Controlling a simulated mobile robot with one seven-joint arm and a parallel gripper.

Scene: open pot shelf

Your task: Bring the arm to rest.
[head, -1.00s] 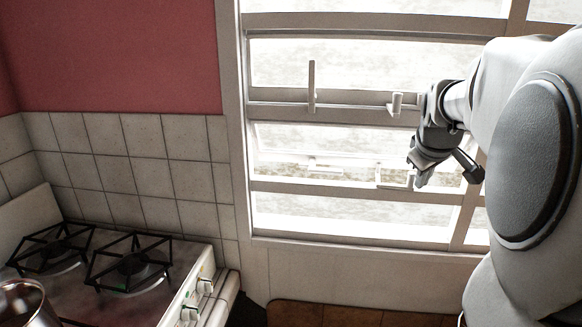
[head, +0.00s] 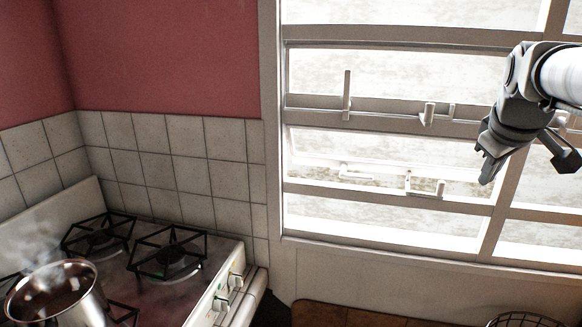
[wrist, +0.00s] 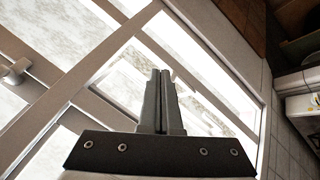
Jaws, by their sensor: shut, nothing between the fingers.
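My gripper (head: 486,166) hangs at the right of the head view, in front of the window, pointing down and a little left. It is away from the stove and touches nothing that I can see. In the wrist view my gripper (wrist: 160,75) has its two fingers side by side, shut, with nothing between them. The window's bars and panes fill most of the wrist view behind the fingers. My arm runs out of the head view at the right edge.
A steaming metal pot (head: 58,296) stands on the gas stove (head: 165,296) at the lower left. The window frame (head: 390,232) is behind my gripper. A wire basket (head: 526,319) shows at the bottom right, above a brown surface (head: 345,316). The space between stove and gripper looks clear.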

